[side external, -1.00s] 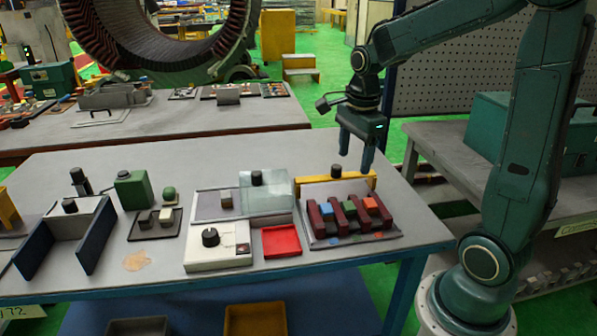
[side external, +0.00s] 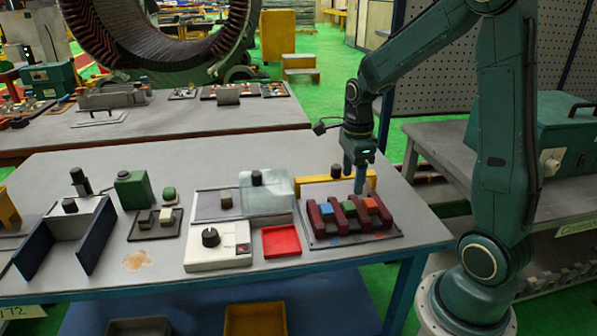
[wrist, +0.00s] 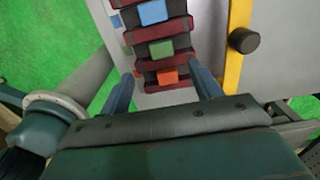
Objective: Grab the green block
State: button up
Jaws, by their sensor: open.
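The green block (side external: 349,207) sits between dark red dividers in a slotted rack (side external: 318,242), in the middle slot. A blue block (side external: 327,209) is in the slot to its left and an orange block (side external: 371,205) in the slot to its right. In the wrist view the green block (wrist: 161,48) lies between the blue block (wrist: 152,12) and the orange block (wrist: 168,76). My gripper (side external: 353,182) is above the back of the rack, pointing down. Its fingers (wrist: 165,88) are apart, on either side of the orange block in the picture, with nothing held.
A yellow bar with a black knob (side external: 336,172) stands just behind the rack; the knob also shows in the wrist view (wrist: 244,41). A red tray (side external: 281,241) and a white box with a black dial (side external: 217,258) are left of the rack.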

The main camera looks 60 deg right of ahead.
aim_at(349, 204)
jog(key=shift+f, duration=1.9)
jog(key=shift+f, duration=0.2)
jog(key=shift+w+f, duration=0.1)
jog(key=shift+f, duration=2.3)
jog(key=c, duration=1.1)
jog(key=shift+d+r, duration=0.1)
notch_tip(349, 204, up, 20)
jog(key=shift+f, duration=0.1)
